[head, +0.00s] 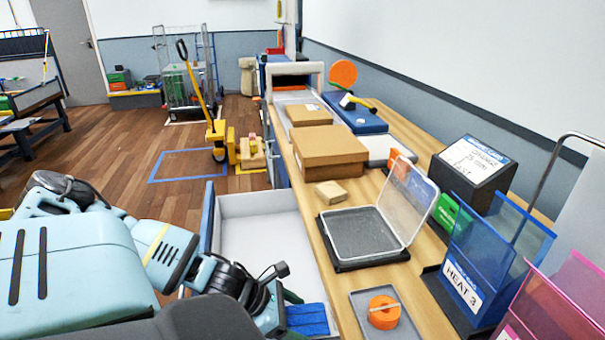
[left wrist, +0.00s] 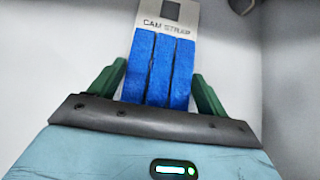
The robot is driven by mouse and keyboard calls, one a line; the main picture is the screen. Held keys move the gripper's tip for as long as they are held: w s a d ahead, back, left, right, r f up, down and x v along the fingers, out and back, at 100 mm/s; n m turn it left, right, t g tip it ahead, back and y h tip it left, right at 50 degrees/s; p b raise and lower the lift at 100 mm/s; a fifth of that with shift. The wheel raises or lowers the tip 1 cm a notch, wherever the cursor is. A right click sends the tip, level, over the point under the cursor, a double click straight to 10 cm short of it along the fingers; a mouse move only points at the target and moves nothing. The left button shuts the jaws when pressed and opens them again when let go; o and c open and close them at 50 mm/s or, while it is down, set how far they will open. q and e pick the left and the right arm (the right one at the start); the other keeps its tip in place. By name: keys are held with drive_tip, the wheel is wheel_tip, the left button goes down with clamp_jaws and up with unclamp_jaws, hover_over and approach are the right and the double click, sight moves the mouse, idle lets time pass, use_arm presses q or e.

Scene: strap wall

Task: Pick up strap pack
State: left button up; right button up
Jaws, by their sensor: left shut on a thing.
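The strap pack (left wrist: 158,68) is a set of blue strap coils with a grey card on top reading "CAM STRAP". In the left wrist view it lies between the two green fingers of my left gripper (left wrist: 160,85), which is shut on it. In the head view the blue pack (head: 308,320) shows at the bottom, low in the open white drawer (head: 262,225), with my left gripper (head: 290,312) at it and partly hidden by my arm. My right gripper is not in view.
The wooden counter (head: 335,275) runs beside the drawer. It bears an open clear-lidded case (head: 365,235), cardboard boxes (head: 330,150), a small tray with an orange roll (head: 383,312) and a blue holder marked HEAT 3 (head: 485,270). The drawer's far part is empty.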

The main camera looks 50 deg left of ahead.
use_arm(q)
drive_tip(key=shift+r, duration=0.1)
drive_tip(key=shift+r, duration=0.65)
wheel_tip(320, 180, up, 3)
drive_tip(key=shift+f+p, duration=0.2)
drive_tip(key=shift+p, duration=0.3)
drive_tip(key=w+a, duration=0.1)
drive_tip(key=a, duration=0.3)
drive_tip(key=w+a, duration=0.1)
drive_tip(key=a, duration=0.4)
drive_tip(key=w+a, duration=0.1)
drive_tip(key=a, duration=0.4)
drive_tip(key=shift+a+r+b, duration=0.15)
drive_tip(key=shift+r+b, duration=0.15)
drive_tip(key=shift+w+a+r, duration=0.15)
drive_tip(key=shift+a, duration=0.55)
drive_tip(key=shift+d, duration=0.15)
